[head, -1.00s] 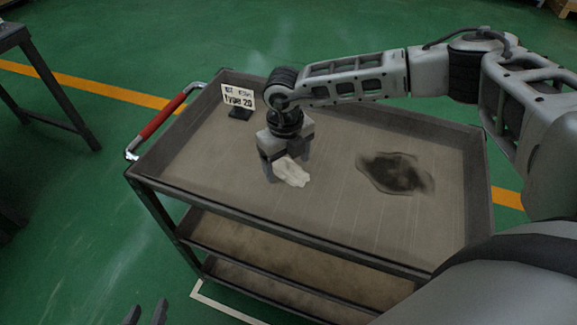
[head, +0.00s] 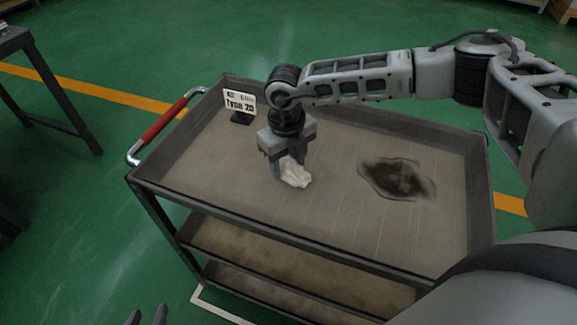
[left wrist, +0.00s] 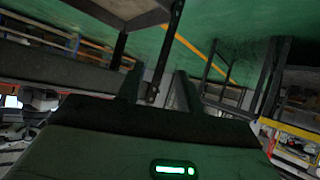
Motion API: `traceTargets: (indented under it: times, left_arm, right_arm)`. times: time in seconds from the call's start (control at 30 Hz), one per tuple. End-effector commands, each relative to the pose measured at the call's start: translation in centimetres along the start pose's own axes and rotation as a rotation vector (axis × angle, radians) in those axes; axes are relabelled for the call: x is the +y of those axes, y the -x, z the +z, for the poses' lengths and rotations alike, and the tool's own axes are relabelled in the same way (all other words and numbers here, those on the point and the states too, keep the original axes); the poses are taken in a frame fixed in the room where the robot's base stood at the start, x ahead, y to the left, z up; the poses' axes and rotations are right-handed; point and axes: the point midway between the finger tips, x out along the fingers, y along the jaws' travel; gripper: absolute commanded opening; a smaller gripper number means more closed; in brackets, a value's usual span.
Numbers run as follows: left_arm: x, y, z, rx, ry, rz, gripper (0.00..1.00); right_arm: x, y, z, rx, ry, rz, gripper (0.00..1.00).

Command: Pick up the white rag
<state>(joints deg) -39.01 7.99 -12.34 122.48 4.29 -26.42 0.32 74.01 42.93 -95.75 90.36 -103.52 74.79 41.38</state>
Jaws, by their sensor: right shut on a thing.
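The white rag (head: 295,173) is a small crumpled cloth over the front middle of the grey cart top. My right gripper (head: 288,170) points down and is shut on the rag, which bunches out on its right side. The fingers cover part of the rag. The gripper appears slightly raised, but I cannot tell whether the rag still touches the tray. My left gripper (head: 148,316) shows only its two fingertips at the bottom edge of the head view. It is open and empty, with its fingers apart in the left wrist view (left wrist: 157,88).
The cart's raised rim (head: 300,240) surrounds the top. A small sign (head: 239,103) stands at its back left, beside the red handle (head: 165,119). A dark stain (head: 396,178) lies right of the rag. A dark table (head: 40,70) stands at the far left.

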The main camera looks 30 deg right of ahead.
Motion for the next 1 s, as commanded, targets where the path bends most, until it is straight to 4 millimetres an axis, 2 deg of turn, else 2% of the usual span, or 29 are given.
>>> traceTargets:
  times: [0.07, 0.37, 0.5, 0.7, 1.0]
  left_arm:
    - [0.0, -0.1, 0.2, 0.0, 0.002, 0.001, 0.36]
    - [0.1, -0.4, 0.3, 0.014, 0.012, 0.008, 0.36]
    - [0.1, -0.5, 0.5, 0.021, 0.02, 0.012, 0.36]
    - [0.2, -0.6, 0.9, 0.019, 0.032, 0.017, 0.36]
    - [0.3, -0.5, 0.6, 0.029, 0.04, 0.019, 0.36]
  right_arm:
    - [-0.1, 1.3, 0.1, -0.004, 0.0, 0.001, 0.29]
    - [1.5, 7.5, 5.0, -0.007, 0.001, 0.001, 0.29]
    - [2.5, 8.8, 8.2, -0.003, 0.0, 0.0, 0.29]
    - [3.5, 10.4, 11.2, -0.002, 0.0, 0.0, 0.29]
    - [4.0, 11.4, 13.1, -0.002, 0.001, 0.001, 0.28]
